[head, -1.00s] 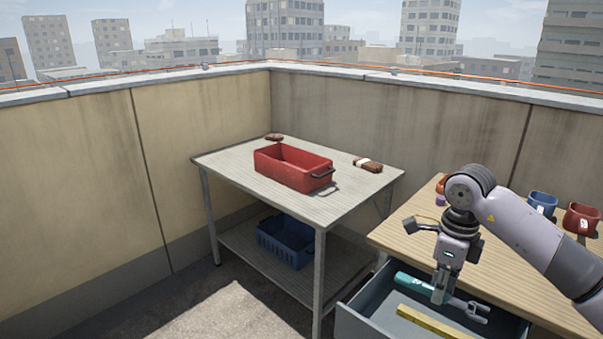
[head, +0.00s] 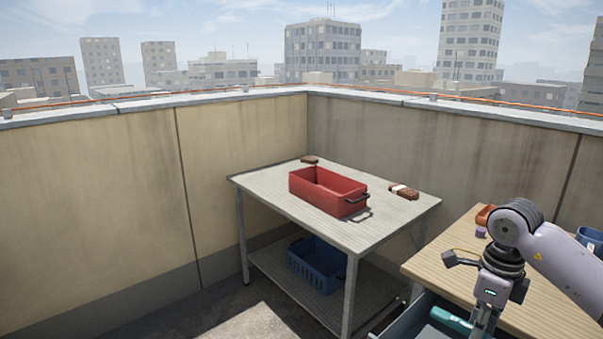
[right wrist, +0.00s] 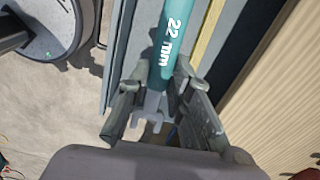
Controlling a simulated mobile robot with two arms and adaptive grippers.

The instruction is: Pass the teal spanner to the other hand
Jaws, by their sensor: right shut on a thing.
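The teal spanner (head: 450,318) shows only in part at the bottom edge of the head view, at the open drawer. In the right wrist view the spanner (right wrist: 172,45) has a teal handle marked "22 mm" and a grey metal end. My right gripper (right wrist: 158,92) is shut on it, with a finger on either side. In the head view the right gripper (head: 482,328) points down, its fingertips cut off by the frame. I cannot tell whether the spanner is clear of the drawer floor. My left gripper is not in view.
The drawer (head: 405,325) is open under the wooden bench (head: 450,262). A metal table (head: 270,182) stands left of it with a red crate (head: 325,197), two brown things, and a blue crate (head: 315,270) on its lower shelf. A yellow bar (right wrist: 208,35) lies beside the spanner.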

